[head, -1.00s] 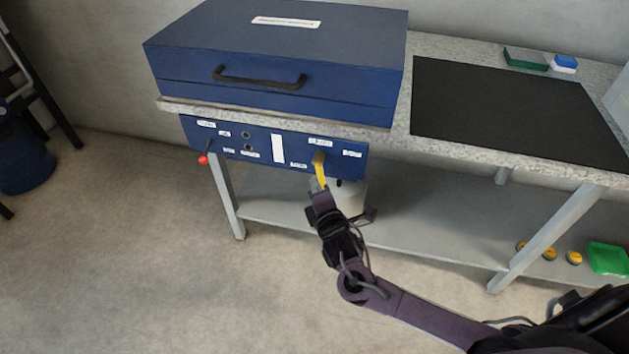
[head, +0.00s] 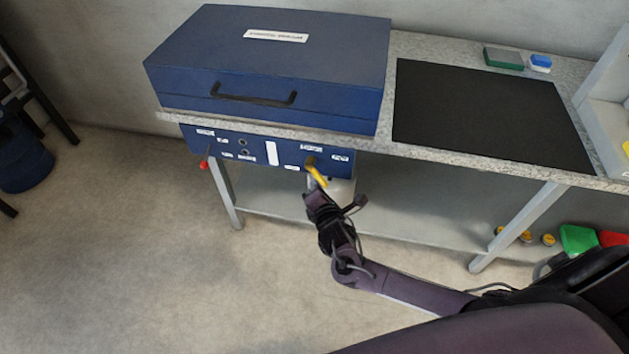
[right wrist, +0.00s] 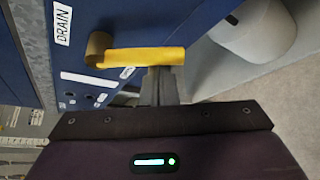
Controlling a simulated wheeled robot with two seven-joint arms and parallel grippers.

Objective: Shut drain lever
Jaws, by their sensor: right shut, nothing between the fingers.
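The yellow drain lever (head: 317,175) sits on the blue front panel (head: 225,145) under the blue genset lid. It slants down and to the right from its pivot. In the right wrist view the lever (right wrist: 145,56) lies across the front of my fingers, near a label reading DRAIN (right wrist: 62,24). My right gripper (head: 317,195) is shut with nothing between its fingers. In the right wrist view its fingertips (right wrist: 160,72) are at the lever's side, against it or very close; I cannot tell which. My left gripper is not in view.
A pale round container (head: 343,188) stands below the panel behind my gripper; it also shows in the right wrist view (right wrist: 255,30). A red-tipped handle (head: 204,164) sticks out at the panel's left. The bench leg (head: 515,228) is to the right. The floor in front is clear.

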